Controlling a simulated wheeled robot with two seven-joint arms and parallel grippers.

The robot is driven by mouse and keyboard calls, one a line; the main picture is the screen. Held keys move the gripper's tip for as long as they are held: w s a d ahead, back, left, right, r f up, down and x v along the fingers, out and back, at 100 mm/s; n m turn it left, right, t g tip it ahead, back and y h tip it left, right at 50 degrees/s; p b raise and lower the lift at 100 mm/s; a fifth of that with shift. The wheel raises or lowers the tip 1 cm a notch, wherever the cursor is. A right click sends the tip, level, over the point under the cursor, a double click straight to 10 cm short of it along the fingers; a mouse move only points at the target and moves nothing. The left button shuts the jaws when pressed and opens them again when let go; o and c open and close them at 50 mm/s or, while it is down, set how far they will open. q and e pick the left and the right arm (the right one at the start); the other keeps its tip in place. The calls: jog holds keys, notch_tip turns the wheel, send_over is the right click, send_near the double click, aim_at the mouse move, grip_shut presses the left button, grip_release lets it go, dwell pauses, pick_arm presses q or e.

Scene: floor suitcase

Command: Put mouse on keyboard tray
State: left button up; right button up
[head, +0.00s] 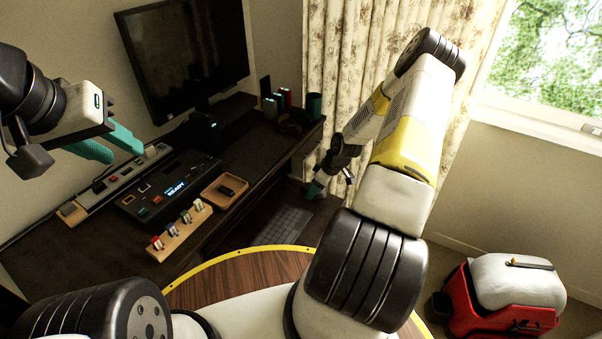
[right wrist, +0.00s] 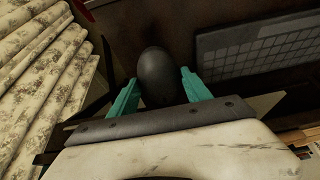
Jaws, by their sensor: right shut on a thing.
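The dark, rounded mouse (right wrist: 158,76) is between the teal fingers of my right gripper (right wrist: 153,88), which is shut on it. In the head view my right gripper (head: 318,188) is at the right end of the desk, near the curtain; the mouse cannot be made out there. The dark keyboard tray (head: 318,214) is low at the desk's front and bears a grey keyboard (head: 283,229). The keyboard also shows in the right wrist view (right wrist: 255,42), to the right of the mouse. My left gripper (head: 124,153) is open and empty above the desk's left part.
The floral curtain (head: 335,70) hangs close to my right gripper. A red suitcase (head: 500,310) is on the floor.

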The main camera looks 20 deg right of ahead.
jog(key=shift+w+d, duration=0.1)
jog(key=shift+w, duration=0.25)
jog(key=shift+w+f, duration=0.1)
jog(key=shift+f, duration=1.7)
jog(key=shift+f, duration=0.1)
jog(key=o, duration=1.4)
